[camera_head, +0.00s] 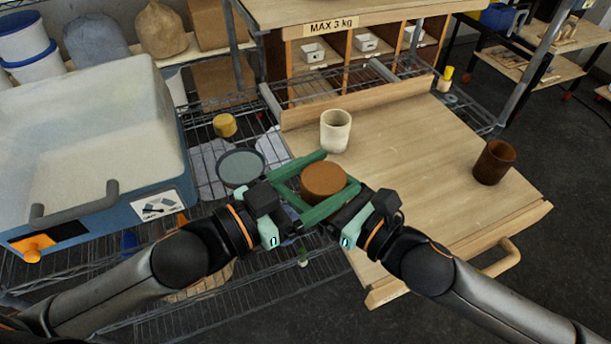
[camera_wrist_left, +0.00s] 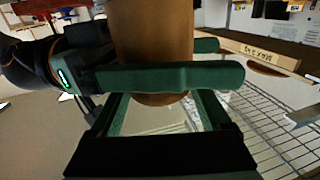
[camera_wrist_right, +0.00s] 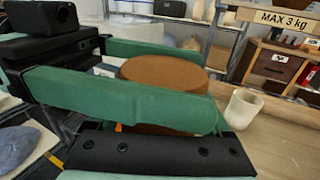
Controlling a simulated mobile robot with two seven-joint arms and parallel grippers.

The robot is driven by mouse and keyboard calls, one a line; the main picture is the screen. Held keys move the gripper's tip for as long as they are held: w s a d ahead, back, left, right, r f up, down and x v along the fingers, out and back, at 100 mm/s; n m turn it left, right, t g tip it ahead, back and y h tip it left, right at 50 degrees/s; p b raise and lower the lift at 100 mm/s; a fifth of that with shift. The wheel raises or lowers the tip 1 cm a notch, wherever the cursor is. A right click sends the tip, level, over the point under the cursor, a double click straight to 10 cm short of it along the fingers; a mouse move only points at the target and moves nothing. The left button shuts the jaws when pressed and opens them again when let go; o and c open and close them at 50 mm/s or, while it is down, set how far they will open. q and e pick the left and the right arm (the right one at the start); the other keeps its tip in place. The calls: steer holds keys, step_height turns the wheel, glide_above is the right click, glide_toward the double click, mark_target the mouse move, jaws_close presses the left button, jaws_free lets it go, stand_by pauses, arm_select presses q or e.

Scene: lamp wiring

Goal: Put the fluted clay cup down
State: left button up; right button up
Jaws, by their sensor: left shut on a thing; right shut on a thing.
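The fluted clay cup (camera_head: 323,180) is a round clay-brown body with a flat, closed face turned up, so it appears upside down. I cannot make out its flutes. My left gripper (camera_head: 341,171) and right gripper (camera_head: 300,180) are both shut on it from opposite sides, with green fingers crossing around it. In the left wrist view the cup (camera_wrist_left: 152,48) stands between the fingers, cut off at the top. In the right wrist view its flat face (camera_wrist_right: 165,72) shows above the near finger. It appears held above the left edge of the wooden board (camera_head: 420,180).
A cream cup (camera_head: 335,131) stands just behind the held cup on the board, and a dark brown cup (camera_head: 494,162) stands at its right. Board between them is clear. A grey round dish (camera_head: 241,167) and yellow pot (camera_head: 225,125) are left; a blue bin (camera_head: 95,150) is far left.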

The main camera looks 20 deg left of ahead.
steer(key=c, duration=0.6)
arm_select(q)
steer(key=o, duration=1.5)
arm_select(e)
jaws_close()
arm_select(q)
steer(key=shift+r, duration=0.1)
